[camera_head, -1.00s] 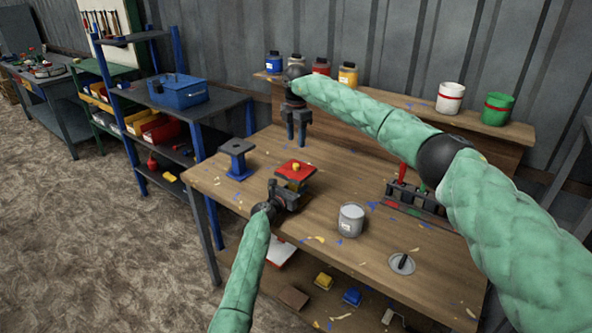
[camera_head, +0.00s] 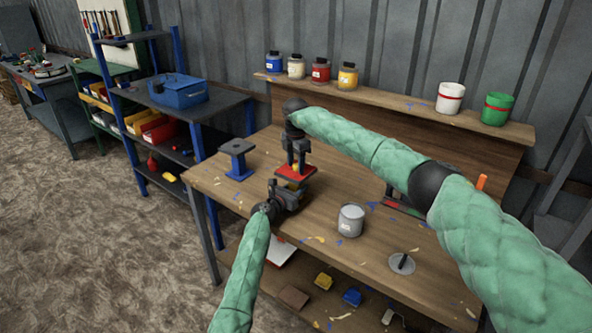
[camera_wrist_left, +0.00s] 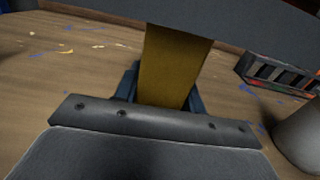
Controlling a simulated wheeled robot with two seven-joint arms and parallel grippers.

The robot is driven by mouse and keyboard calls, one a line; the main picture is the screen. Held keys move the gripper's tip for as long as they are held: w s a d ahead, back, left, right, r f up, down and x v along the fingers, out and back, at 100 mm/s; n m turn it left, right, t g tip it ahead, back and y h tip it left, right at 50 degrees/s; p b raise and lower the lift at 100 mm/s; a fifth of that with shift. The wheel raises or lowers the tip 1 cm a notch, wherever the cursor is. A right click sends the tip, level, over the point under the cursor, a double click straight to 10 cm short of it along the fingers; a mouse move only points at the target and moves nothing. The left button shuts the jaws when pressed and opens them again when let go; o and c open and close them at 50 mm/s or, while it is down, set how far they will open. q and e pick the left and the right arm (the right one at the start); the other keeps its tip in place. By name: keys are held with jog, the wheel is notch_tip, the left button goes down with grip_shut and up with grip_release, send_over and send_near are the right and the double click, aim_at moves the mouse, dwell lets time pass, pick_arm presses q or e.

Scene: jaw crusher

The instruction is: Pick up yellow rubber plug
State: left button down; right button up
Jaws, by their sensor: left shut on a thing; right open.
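A stand with a square red top plate (camera_head: 283,174) is on the wooden workbench (camera_head: 330,180). My left gripper (camera_head: 287,195) is shut on the stand's yellow column, just under the plate. The left wrist view shows this yellow column (camera_wrist_left: 170,68) between the jaws, with dark blue parts behind it. My right gripper (camera_head: 297,166) points down, open, with its fingertips at the middle of the red plate. The small yellow rubber plug sits there and is mostly hidden by the fingers. I cannot tell whether they touch it.
A blue stand (camera_head: 238,158) is left on the bench. A grey can (camera_head: 350,220) and a round lid (camera_head: 402,263) are to the right. A dark rack (camera_head: 405,205) is partly behind my right arm. Paint jars (camera_head: 320,70) and cans line the back shelf.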

aim_at(296, 164)
grip_shut()
notch_tip(296, 164, up, 10)
dwell(0.8)
pick_arm(q)
jog(key=c, duration=0.8)
grip_release()
jog(key=shift+o, duration=0.2)
jog(key=shift+s, duration=0.1)
